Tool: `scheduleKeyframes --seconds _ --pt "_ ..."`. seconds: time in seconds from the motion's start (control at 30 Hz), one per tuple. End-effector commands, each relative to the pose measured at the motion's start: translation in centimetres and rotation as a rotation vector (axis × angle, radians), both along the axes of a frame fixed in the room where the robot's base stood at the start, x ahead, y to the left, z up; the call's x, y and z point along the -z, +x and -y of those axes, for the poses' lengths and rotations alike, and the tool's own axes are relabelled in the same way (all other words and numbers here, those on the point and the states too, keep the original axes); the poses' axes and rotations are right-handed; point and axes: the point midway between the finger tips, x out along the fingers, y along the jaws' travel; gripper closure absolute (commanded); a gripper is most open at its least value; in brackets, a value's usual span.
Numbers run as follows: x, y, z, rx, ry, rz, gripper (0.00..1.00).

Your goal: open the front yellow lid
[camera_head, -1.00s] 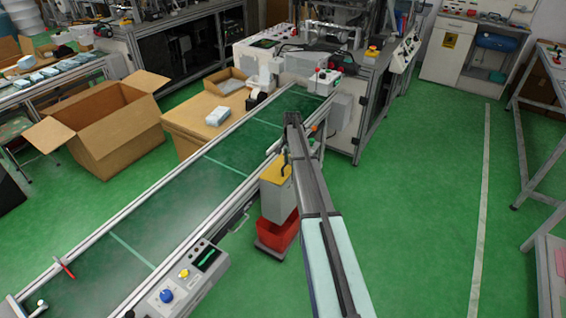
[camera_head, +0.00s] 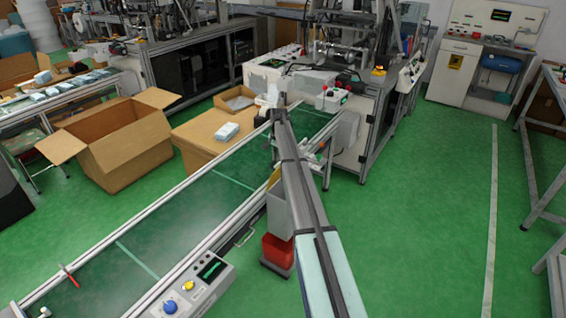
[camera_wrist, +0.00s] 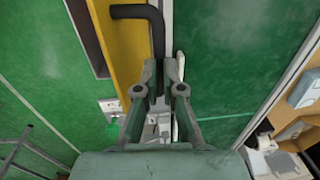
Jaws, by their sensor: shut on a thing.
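The yellow lid (camera_wrist: 122,50) fills a strip at the upper left of the wrist view, with a black bent handle (camera_wrist: 137,12) on it. My gripper (camera_wrist: 163,70) is shut on the lower end of this handle. In the head view a narrow edge of the yellow lid (camera_head: 273,178) shows left of my arm, and it looks tilted up from the grey box (camera_head: 279,214). My arm hides most of the box, the handle and the gripper fingers in that view.
The green floor (camera_head: 425,220) at right is clear.

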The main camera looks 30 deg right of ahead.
Motion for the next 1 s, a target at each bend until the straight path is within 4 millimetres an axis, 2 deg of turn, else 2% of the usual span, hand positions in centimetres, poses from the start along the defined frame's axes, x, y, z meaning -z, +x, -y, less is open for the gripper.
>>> scheduleKeyframes --seconds 0.03,0.13,0.17,0.2,0.27,1.0 --pt "1.78 0.4 -0.35 -0.005 0.003 -0.019 1.0" --pt "1.99 1.24 -0.95 -0.005 0.002 -0.022 1.0" --pt "1.94 1.19 -1.03 -0.004 0.003 -0.024 0.96" --pt "1.82 0.9 -0.95 -0.003 0.002 -0.025 0.82" --pt "1.8 0.75 -0.91 -0.003 0.002 -0.027 0.62" --pt "1.28 0.81 -0.85 -0.002 0.002 -0.022 0.62"
